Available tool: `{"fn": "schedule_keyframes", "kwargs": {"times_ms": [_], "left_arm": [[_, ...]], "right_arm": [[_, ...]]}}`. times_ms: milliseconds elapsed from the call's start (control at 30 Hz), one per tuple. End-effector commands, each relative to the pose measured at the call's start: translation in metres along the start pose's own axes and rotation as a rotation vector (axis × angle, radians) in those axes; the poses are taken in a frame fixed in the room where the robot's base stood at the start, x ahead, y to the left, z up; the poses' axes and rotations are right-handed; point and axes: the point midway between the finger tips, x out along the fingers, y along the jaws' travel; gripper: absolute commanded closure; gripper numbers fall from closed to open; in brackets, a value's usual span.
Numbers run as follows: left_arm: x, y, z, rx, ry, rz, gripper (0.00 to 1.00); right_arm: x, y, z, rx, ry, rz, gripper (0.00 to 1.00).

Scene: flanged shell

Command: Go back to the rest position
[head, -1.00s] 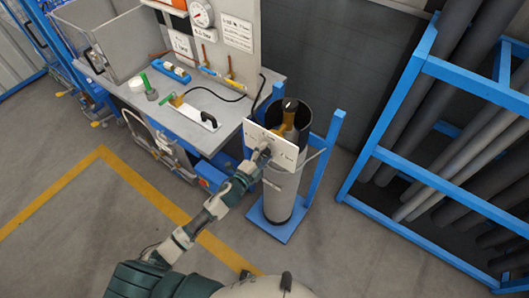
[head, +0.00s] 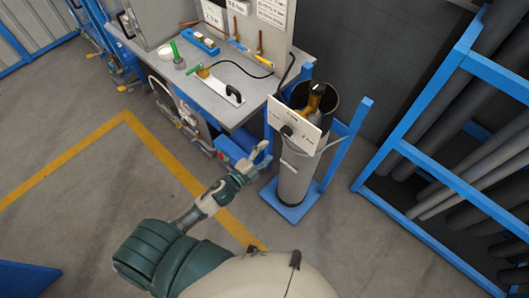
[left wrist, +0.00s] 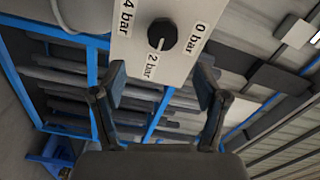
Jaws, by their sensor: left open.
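My left gripper (head: 262,152) is open and empty, just left of the white dial plate (head: 301,124) and apart from it. The plate, with its black knob (head: 287,131), is mounted at the grey upright cylinder (head: 295,178). In the left wrist view the open fingers (left wrist: 162,86) stand apart below the knob (left wrist: 163,34), with nothing between them. That plate reads 0 bar, 2 bar and 4 bar, and the knob's white mark points towards 2 bar. My right gripper is out of view.
A grey workbench (head: 230,78) with tools is behind left. A blue pipe rack (head: 420,110) is at the right. The floor in front is mostly clear.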

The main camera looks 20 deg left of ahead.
Motion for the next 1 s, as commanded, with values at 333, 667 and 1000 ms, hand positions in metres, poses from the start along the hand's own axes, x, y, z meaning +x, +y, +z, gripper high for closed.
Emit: {"fn": "schedule_keyframes", "kwargs": {"times_ms": [333, 667, 1000], "left_arm": [[-0.007, -0.001, 0.0, 0.001, 0.0, -0.001, 0.27], [-0.006, 0.001, 0.001, -0.002, -0.003, 0.002, 0.27], [-0.031, 0.161, 0.09, -0.297, -0.28, 0.25, 0.27]], "right_arm": [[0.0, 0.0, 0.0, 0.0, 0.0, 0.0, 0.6], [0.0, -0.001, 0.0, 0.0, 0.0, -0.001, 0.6], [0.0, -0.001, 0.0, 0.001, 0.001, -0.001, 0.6]]}}
